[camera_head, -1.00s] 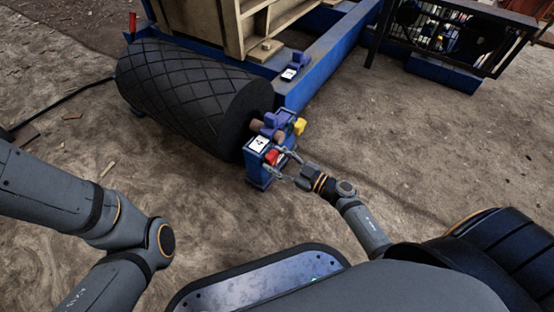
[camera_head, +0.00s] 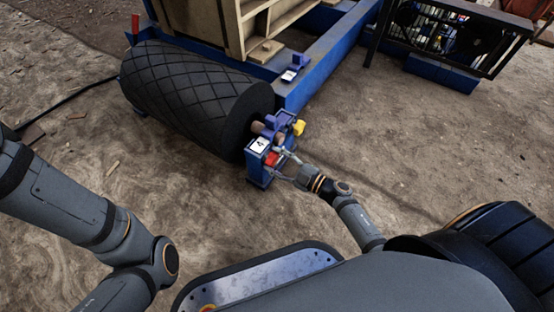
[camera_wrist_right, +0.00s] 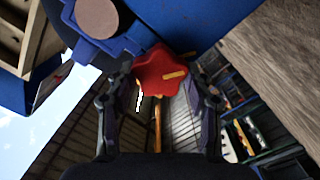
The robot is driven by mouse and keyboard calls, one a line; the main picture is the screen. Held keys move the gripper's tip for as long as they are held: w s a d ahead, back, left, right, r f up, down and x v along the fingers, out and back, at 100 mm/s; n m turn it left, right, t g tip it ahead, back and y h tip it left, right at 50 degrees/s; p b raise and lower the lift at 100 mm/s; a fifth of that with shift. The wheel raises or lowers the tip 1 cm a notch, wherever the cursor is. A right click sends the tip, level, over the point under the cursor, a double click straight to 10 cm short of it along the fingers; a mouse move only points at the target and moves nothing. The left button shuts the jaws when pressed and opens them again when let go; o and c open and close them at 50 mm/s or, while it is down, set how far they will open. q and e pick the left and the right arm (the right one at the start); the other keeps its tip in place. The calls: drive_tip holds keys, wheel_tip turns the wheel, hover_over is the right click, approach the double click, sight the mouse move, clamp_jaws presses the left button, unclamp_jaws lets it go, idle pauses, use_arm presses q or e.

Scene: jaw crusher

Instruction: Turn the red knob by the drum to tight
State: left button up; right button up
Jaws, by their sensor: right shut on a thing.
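The red knob (camera_head: 271,159) sits on the blue bracket (camera_head: 256,171) at the end of the black drum (camera_head: 190,95), below a white label marked 4. In the right wrist view the knob (camera_wrist_right: 162,72) is star-shaped with a yellow mark pointing right. My right gripper (camera_head: 277,165) is shut on the red knob, its fingers on either side of it (camera_wrist_right: 160,90). My left arm comes in from the left; its gripper is out of the picture.
A yellow knob (camera_head: 298,127) sits close by on the far side of the bracket. The blue frame (camera_head: 325,68) runs behind the drum. A caged machine (camera_head: 445,40) stands at the back right. The dirt ground to the right is clear.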

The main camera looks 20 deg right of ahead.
idle(0.4)
drive_tip(key=o, duration=1.2)
drive_tip(key=v, duration=1.2)
